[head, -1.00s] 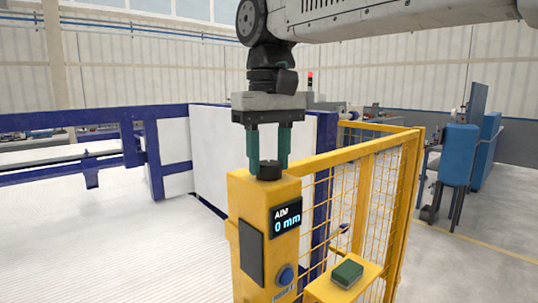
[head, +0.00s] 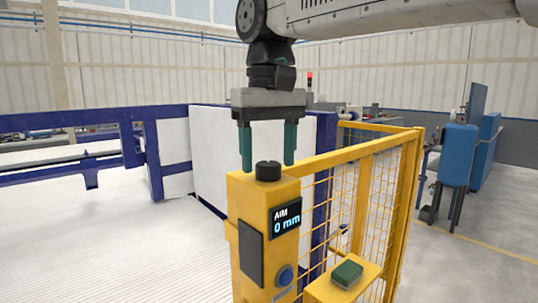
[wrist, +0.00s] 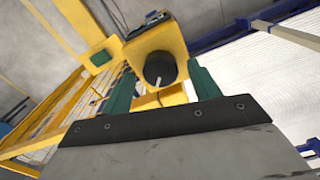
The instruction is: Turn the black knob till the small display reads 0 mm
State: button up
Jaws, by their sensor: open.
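The black knob (head: 268,171) stands on top of the yellow post (head: 258,200), and its round top shows in the wrist view (wrist: 160,68). A white pointer line shows at the knob's edge in the wrist view. The small display (head: 286,220) on the post's front reads "AIM 0 mm". My gripper (head: 268,162) points down over the knob with its two green fingers spread wide, one on each side of it. The fingers are apart from the knob, with their tips around or just above its top. The gripper holds nothing.
A blue button (head: 285,275) and a dark panel (head: 250,253) are on the post below. A green block (head: 347,274) sits on a yellow shelf (head: 330,292) at right. A yellow mesh fence (head: 350,190) runs behind. A blue-railed bed (head: 110,240) lies to the left.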

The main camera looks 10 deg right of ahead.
aim_at(269, 163)
notch_tip(269, 163, up, 7)
jog(key=shift+r, duration=0.15)
dwell(0.4)
jog(key=s+d+f+m, duration=0.2)
jog(key=s+d+f, duration=0.6)
jog(key=d+f, duration=0.4)
jog(key=s+d+f+m, duration=0.1)
jog(key=s+d+f, duration=0.3)
jog(key=s+f, duration=0.2)
jog(key=s+d+f+m+t, duration=0.1)
jog(key=s+d+f, duration=0.4)
jog(key=f, duration=0.5)
jog(key=shift+s, duration=0.35)
dwell(0.6)
